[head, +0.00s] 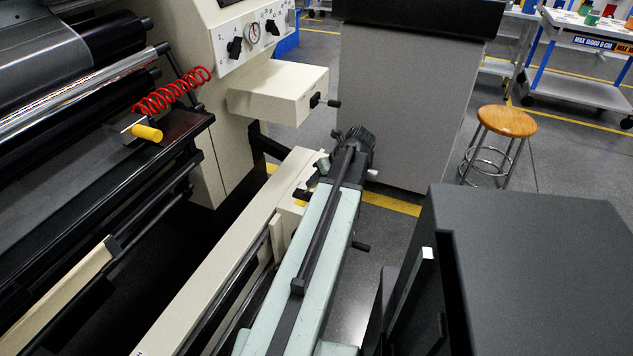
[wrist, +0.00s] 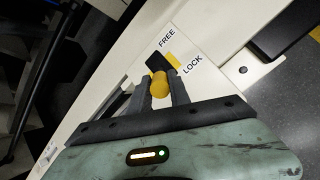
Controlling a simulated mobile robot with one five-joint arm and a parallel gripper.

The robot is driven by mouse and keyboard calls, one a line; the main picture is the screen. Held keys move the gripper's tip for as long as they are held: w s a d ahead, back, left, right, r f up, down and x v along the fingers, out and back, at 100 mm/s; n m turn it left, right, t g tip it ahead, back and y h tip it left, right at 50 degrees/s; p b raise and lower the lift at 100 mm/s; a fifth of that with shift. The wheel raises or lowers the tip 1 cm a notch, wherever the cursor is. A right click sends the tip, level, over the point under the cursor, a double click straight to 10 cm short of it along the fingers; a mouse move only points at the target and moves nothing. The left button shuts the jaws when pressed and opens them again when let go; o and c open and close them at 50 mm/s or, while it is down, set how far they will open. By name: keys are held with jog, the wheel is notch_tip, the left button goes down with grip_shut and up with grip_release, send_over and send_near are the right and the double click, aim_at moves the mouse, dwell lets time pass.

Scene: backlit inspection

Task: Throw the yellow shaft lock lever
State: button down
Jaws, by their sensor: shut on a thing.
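The yellow shaft lock lever ends in a rounded yellow knob (wrist: 159,84), seen in the wrist view between the two dark fingers of my gripper (wrist: 158,92). The fingers are shut on the knob. A black lever part and a yellow patch (wrist: 173,61) show just beyond it on the cream panel. The printed word FREE (wrist: 167,41) is above and LOCK (wrist: 191,65) is to the right. In the head view my gripper (head: 311,184) is at the cream rail, partly hidden by my arm. A small yellow spot (head: 300,203) shows beside it.
The cream rail (head: 225,245) runs along the machine's front. A cream box with a black knob (head: 285,92) juts out above it. Rollers and a red coiled hose (head: 172,92) are at left. A wooden-topped stool (head: 507,121) stands on the floor at right.

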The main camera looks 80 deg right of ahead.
jog(key=c, duration=1.2)
grip_release()
jog(key=shift+a, duration=0.1)
jog(key=p+v, duration=0.6)
jog(key=v, duration=0.1)
jog(key=shift+s+r, duration=0.25)
jog(key=shift+r, duration=0.05)
